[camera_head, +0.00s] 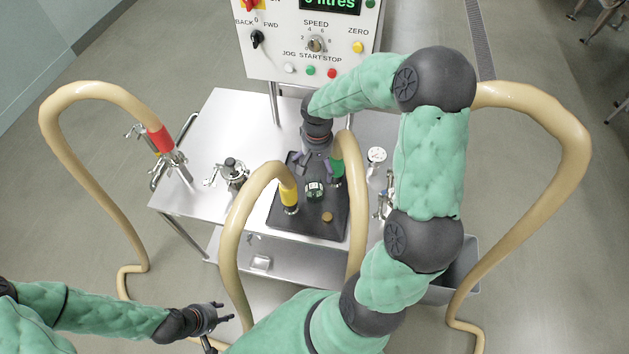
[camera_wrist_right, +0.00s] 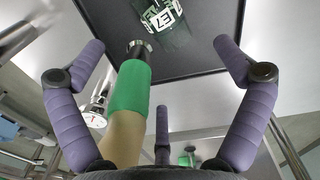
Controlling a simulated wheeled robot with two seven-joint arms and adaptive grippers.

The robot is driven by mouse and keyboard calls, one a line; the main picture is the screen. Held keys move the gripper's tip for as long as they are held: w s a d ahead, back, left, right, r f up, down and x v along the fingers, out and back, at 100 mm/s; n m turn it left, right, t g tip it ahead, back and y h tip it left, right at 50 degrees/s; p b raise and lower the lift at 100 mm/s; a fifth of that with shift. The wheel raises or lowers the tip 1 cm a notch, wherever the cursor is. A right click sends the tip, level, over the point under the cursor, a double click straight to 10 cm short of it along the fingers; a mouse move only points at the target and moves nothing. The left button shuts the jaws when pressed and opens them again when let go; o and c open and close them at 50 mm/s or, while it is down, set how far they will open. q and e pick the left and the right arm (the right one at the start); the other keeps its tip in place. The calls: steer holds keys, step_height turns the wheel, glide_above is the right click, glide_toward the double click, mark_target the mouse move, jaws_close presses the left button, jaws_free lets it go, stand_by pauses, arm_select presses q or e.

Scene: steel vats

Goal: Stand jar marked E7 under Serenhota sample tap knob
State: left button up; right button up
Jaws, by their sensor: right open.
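The jar marked E7 (camera_head: 314,190) is small and dark green with a white label. It is on a black mat (camera_head: 290,222) on the steel table. In the right wrist view, the jar (camera_wrist_right: 168,22) shows at the top, its label readable and its upper part cut off. My right gripper (camera_head: 315,165) is just behind the jar, open, with its fingers spread and nothing between them gripped. A green-banded hose end (camera_wrist_right: 130,88) runs between the fingers' view and the jar. My left gripper (camera_head: 222,328) is open and empty, low at the left. No Serenhota name is readable.
A yellow-banded hose end (camera_head: 289,194) stands left of the jar and a green-banded one (camera_head: 337,168) right. A brown disc (camera_head: 327,217) lies on the mat. A steel valve (camera_head: 232,172), a white-topped gauge (camera_head: 377,155) and a red-banded hose (camera_head: 160,138) are nearby. A control panel (camera_head: 312,45) rises behind.

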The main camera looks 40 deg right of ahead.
mark_target(317, 183)
steer(key=shift+f, duration=0.2)
step_height(317, 183, down, 6)
steer(key=shift+r+b, duration=0.15)
steer(key=shift+b, duration=0.4)
steer(key=f, duration=0.1)
steer(key=f+b, duration=0.1)
steer(key=f, duration=0.3)
steer(key=shift+s+a+b, duration=0.15)
steer(key=shift+s+b, duration=0.1)
steer(key=shift+b, duration=0.1)
steer(key=c, duration=1.4)
arm_select(q)
step_height(317, 183, down, 2)
arm_select(e)
steer(key=shift+r, duration=0.1)
